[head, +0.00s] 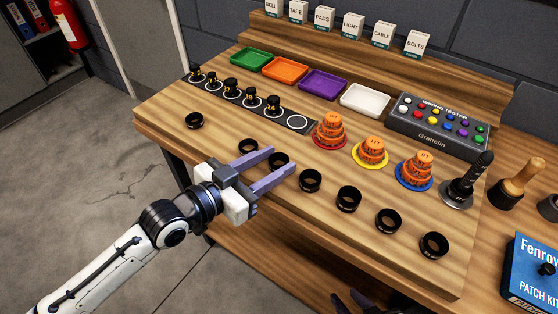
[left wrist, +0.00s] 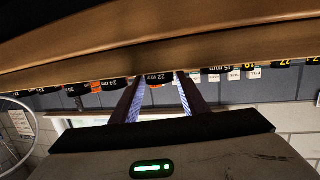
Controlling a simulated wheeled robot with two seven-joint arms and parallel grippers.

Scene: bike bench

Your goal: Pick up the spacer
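Several black ring-shaped spacers stand in a row along the front of the wooden bench. My left gripper (head: 262,165) is open over the front part of the bench, its two fingers pointing toward the row. Part of my right gripper (head: 350,301) shows low at the bottom edge of the head view, mostly cut off.
Other spacers stand at the left (head: 194,120) and right (head: 348,198). Behind are a black strip with capped pegs (head: 252,100), coloured trays (head: 322,84), orange stacked rings (head: 330,130) and a tester box (head: 438,125). A blue patch kit box (head: 533,275) is at right.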

